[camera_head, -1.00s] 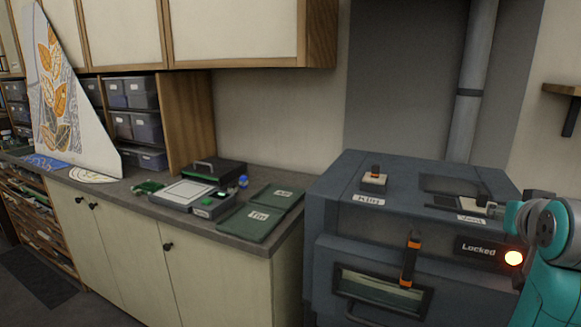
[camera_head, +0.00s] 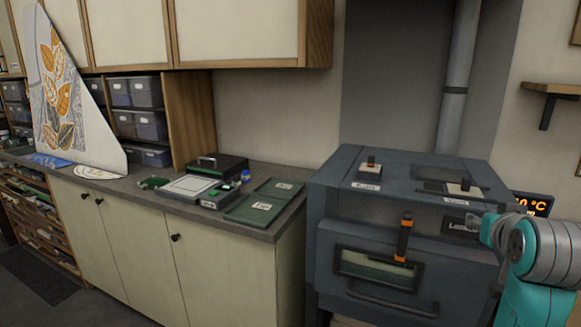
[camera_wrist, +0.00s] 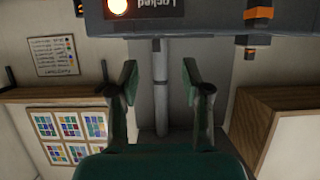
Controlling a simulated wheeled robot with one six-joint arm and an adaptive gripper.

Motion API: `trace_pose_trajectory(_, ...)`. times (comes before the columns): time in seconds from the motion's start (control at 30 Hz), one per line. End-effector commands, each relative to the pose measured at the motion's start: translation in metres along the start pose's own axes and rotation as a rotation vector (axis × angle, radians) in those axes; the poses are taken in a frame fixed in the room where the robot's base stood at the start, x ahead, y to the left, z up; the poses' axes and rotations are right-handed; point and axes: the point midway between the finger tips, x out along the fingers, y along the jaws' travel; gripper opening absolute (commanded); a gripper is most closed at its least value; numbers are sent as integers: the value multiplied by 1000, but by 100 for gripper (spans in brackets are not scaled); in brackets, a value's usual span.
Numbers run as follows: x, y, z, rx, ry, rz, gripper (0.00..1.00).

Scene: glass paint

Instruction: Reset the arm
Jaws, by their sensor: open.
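My gripper (camera_wrist: 163,88) is open and empty in the wrist view, with its two dark green fingers apart. The wrist picture is upside down. In the head view my teal and grey arm is at the right edge, in front of the right side of the blue-grey kiln (camera_head: 335,215). The gripper's fingers are hard to make out there. The kiln's "Locked" sign (camera_head: 460,226) is partly hidden by my arm; the sign and an orange lamp (camera_wrist: 118,5) show at the top of the wrist view.
An orange-and-black handle (camera_head: 404,238) stands on the kiln front above a window. A temperature display (camera_head: 533,204) and wooden shelf (camera_head: 552,89) are at right.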

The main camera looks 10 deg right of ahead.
Motion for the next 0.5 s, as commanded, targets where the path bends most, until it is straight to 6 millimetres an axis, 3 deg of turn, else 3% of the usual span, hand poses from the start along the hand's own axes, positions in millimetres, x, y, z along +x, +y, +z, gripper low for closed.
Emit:
trace_pose_trajectory(0.27,15,-17,41,-23,2,-28,48)
trace_pose_trajectory(0.5,28,-41,107,-57,10,-75,48)
